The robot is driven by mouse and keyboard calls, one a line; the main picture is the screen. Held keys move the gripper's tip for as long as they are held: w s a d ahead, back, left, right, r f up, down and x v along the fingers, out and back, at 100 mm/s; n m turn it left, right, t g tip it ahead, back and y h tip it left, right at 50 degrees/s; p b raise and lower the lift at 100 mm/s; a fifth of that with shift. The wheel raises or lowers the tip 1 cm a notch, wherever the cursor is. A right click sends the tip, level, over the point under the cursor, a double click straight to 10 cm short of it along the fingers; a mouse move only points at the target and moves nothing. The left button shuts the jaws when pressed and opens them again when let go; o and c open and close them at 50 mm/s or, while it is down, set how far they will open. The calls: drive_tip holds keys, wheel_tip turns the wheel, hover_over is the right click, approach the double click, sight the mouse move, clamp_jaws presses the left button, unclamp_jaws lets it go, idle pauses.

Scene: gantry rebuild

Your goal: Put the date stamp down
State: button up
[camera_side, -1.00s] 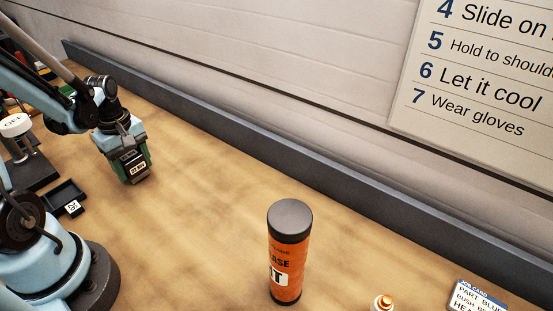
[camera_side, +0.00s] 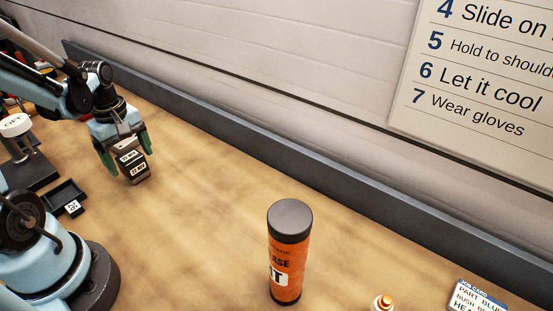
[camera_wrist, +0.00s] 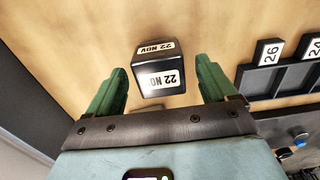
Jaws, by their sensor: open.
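The date stamp (camera_side: 132,166) is a dark block with white "22 NOV" labels. It stands upright on the wooden bench at the left of the side view. My gripper (camera_side: 126,152) is just above and around it, its green fingers spread. In the wrist view the stamp (camera_wrist: 158,80) sits between and a little beyond the fingertips of my gripper (camera_wrist: 160,76). There is a clear gap on both sides, so the jaws are open and hold nothing. The stamp's underside is hidden.
A small dark tray (camera_side: 66,193) with a white-labelled piece lies left of the stamp. A rack with numbered tiles (camera_wrist: 268,52) shows in the wrist view. An orange grease tube (camera_side: 289,255) stands front centre. The bench between stamp and tube is clear.

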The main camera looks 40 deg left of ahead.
sight(129, 156)
wheel_tip(129, 156, up, 9)
drive_tip(key=w+d+m+t, duration=0.2)
drive_tip(key=d+m+t, duration=0.1)
drive_tip(key=d+m, duration=0.5)
drive_tip(key=w+d+m+t, duration=0.3)
drive_tip(key=d+m+t, duration=0.1)
drive_tip(key=d+m, duration=0.4)
drive_tip(key=shift+w+r+m, duration=0.25)
drive_tip(key=shift+r+m, duration=0.15)
drive_tip(key=shift+m, duration=0.6)
